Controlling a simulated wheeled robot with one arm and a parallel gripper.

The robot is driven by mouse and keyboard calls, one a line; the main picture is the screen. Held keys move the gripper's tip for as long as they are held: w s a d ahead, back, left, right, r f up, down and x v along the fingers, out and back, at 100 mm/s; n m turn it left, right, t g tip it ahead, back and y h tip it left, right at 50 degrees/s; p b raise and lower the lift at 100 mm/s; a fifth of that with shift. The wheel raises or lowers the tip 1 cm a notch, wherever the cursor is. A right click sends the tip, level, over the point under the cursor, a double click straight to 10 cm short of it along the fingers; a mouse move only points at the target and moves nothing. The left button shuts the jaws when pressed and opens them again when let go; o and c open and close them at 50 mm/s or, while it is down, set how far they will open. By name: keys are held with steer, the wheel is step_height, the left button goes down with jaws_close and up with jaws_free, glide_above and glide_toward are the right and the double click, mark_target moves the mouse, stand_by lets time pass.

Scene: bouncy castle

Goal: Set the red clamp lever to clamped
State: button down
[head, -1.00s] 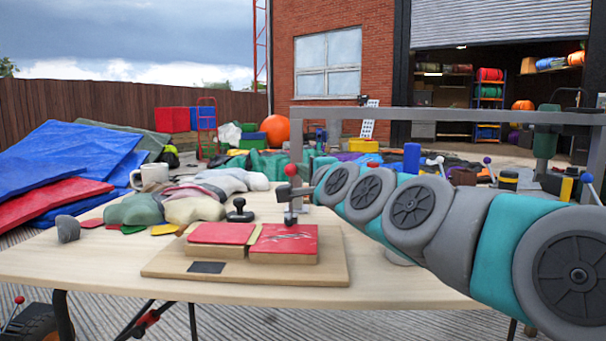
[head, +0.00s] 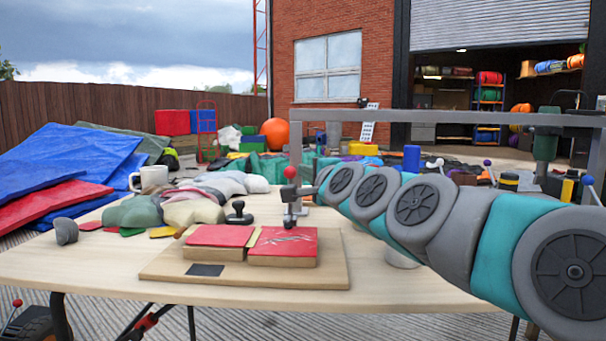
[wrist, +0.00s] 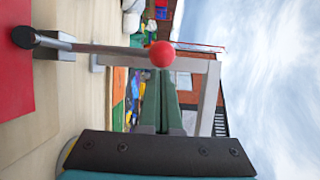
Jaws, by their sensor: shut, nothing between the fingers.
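The red clamp lever (head: 290,173) stands roughly upright, its red ball on top, at the back of the wooden board (head: 330,274). In the wrist view its red ball (wrist: 162,54) ends a grey metal bar, and a black-tipped clamp foot (wrist: 24,37) is beside the red pad. My gripper (head: 305,190) is just right of the lever, below the ball's height. In the wrist view my gripper's green fingers (wrist: 163,85) are shut and empty, tips close to the ball. I cannot tell whether they touch it.
Two red pads (head: 220,235) lie on the board. A black knob (head: 239,212) stands behind them. Fabric bags (head: 135,211) and a white mug (head: 150,179) are at the left of the table. A grey metal frame (head: 440,115) rises behind my arm.

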steer(key=d+v, duration=0.1)
steer(key=v, duration=0.7)
steer(key=shift+d+f+p, duration=0.25)
steer(key=shift+d+p, duration=0.1)
steer(key=shift+d, duration=0.15)
